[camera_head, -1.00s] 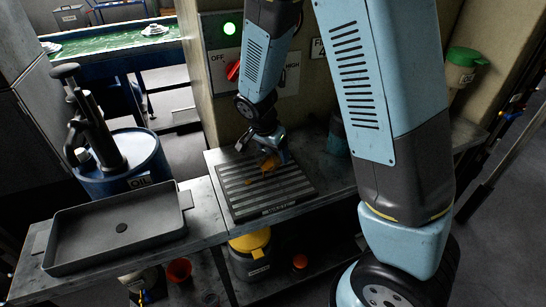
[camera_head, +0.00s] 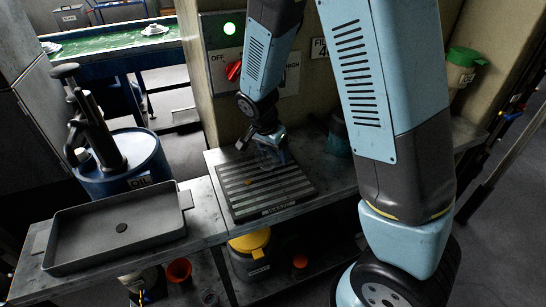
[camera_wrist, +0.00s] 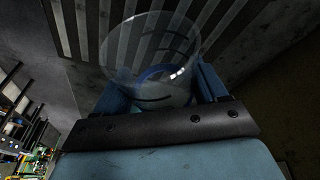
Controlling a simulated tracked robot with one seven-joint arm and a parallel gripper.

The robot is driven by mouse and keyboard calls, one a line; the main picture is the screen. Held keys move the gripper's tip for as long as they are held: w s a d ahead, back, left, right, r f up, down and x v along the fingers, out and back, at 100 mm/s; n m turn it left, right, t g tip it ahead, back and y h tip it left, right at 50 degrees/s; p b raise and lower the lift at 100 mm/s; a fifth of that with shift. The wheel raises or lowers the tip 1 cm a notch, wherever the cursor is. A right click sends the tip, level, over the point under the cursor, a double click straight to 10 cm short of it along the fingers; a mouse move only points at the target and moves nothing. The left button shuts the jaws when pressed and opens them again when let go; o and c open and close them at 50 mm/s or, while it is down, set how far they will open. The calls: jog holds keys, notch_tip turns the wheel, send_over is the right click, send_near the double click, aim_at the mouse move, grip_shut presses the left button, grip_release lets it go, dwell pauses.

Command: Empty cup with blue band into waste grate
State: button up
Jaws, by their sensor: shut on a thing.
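The clear cup with a blue band (camera_wrist: 150,50) is held in my gripper, seen in the wrist view with its mouth toward the grate. It looks see-through and I see no liquid in it. In the head view the cup (camera_head: 270,156) is faint and tilted above the waste grate. My gripper (camera_head: 264,148) is shut on the cup over the back part of the grate. The waste grate (camera_head: 264,198) is a dark slotted plate on the bench, with a small orange spot on its left part. The grate's bars also show in the wrist view (camera_wrist: 115,30).
A grey tray (camera_head: 80,258) lies on the bench at left, before a blue oil drum (camera_head: 150,165). A teal container (camera_head: 338,138) stands right of my gripper against the wall. A yellow-lidded can (camera_head: 250,241) is below the bench.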

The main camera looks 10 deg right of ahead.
jog(key=shift+w+d+g+y, duration=0.2)
jog(key=shift+g+y, duration=0.4)
jog(key=shift+g, duration=0.1)
jog(key=shift+w+d+r+g+y, duration=0.1)
jog(key=shift+g+y, duration=0.35)
jog(key=shift+g, duration=0.05)
jog(key=shift+w+r+g+y, duration=0.1)
jog(key=shift+g+y, duration=0.35)
jog(key=shift+g, duration=0.05)
jog(key=g+y, duration=0.3)
jog(key=shift+s+g, duration=0.1)
jog(key=shift+g, duration=0.2)
jog(key=shift+y, duration=0.3)
jog(key=shift+s, duration=0.1)
jog(key=shift+s+a+f+g+y, duration=0.15)
jog(key=shift+a+f+g+y, duration=0.1)
jog(key=shift+g+y, duration=0.5)
jog(key=shift+s+a+f+n+g+y, duration=0.1)
jog(key=shift+s+a+n+g+y, duration=0.05)
jog(key=shift+g+y, duration=0.4)
jog(key=shift+s+a+n+g+y, duration=0.15)
jog(key=shift+g+y, duration=0.15)
jog(key=shift+g, duration=0.4)
